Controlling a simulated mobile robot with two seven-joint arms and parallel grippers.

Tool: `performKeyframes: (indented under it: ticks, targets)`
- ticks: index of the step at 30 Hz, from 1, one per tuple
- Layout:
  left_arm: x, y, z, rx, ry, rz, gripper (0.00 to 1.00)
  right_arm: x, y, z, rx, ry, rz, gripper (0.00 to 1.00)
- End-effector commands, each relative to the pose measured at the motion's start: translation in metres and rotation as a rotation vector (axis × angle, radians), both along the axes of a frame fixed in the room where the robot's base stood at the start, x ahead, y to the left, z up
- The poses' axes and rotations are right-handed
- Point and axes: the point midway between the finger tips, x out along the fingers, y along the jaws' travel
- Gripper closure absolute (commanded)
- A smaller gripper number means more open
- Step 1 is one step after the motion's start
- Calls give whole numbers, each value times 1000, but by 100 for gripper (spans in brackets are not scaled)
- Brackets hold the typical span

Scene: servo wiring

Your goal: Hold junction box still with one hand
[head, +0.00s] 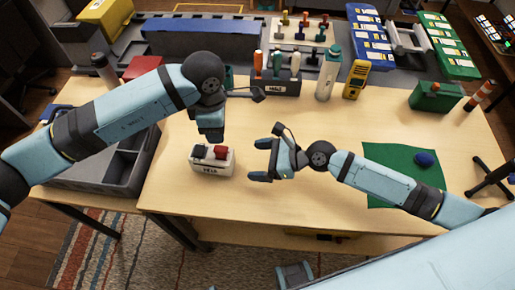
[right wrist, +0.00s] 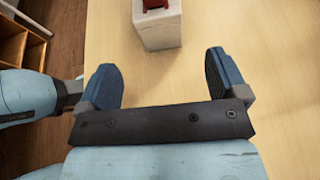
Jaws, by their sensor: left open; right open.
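The junction box (head: 212,165) is a small white block with dark lettering on its front and red and dark parts on top. It stands on the wooden table, and its lower part also shows at the top of the right wrist view (right wrist: 158,33). My left gripper (head: 211,133) hangs just above and behind the box, pointing down; its fingers are partly hidden by the hand. My right gripper (head: 262,159) is open and empty, to the right of the box and apart from it. In the right wrist view its two blue fingers (right wrist: 165,82) stand wide apart with bare table between them.
A grey compartment tray (head: 104,178) lies at the left. A tool holder (head: 277,86), a bottle (head: 327,75) and a yellow meter (head: 355,80) stand behind. Table around the box is clear.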

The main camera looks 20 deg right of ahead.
Motion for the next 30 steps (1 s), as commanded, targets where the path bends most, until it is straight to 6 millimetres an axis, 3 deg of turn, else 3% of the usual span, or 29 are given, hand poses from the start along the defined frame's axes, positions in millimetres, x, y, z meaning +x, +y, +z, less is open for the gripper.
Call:
performKeyframes:
  ticks: [9,15,30]
  targets:
    - [0,0,0,-3,2,0,57,27,54,-24,2,-1,0,8]
    - [0,0,0,-4,2,0,57,39,78,-35,0,-1,0,8]
    - [0,-1,0,-4,2,0,57,44,89,-41,-1,-1,-1,11]
